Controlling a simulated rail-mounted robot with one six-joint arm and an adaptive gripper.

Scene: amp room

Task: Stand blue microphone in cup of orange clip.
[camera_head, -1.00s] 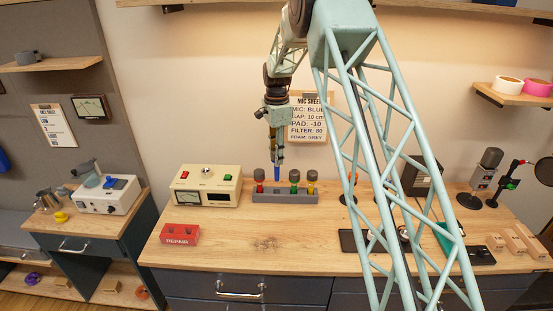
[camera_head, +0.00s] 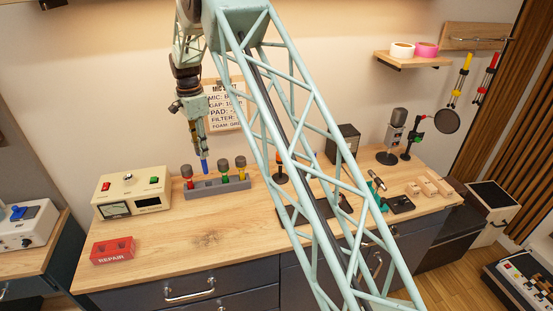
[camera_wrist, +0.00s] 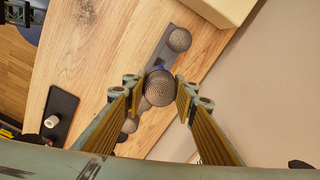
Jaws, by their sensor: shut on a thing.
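The blue microphone is held upright in my gripper (camera_head: 202,152). Its blue handle (camera_head: 205,167) shows below the fingers, over the grey rack (camera_head: 217,190) between the red and green microphones; I cannot tell if its lower end touches the rack. In the wrist view its round mesh head (camera_wrist: 158,88) sits between the two fingers, with a sliver of blue beyond it. The orange clip (camera_head: 279,158) stands on a dark round base to the right of the rack, close beside my arm's lattice. Its cup is too small to make out.
Red (camera_head: 187,175), green (camera_head: 224,169) and yellow (camera_head: 241,165) microphones stand in the rack. A cream meter box (camera_head: 132,192) and a red REPAIR box (camera_head: 112,250) are at left. A grey microphone on a stand (camera_head: 395,130) is at right. The front middle of the bench is clear.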

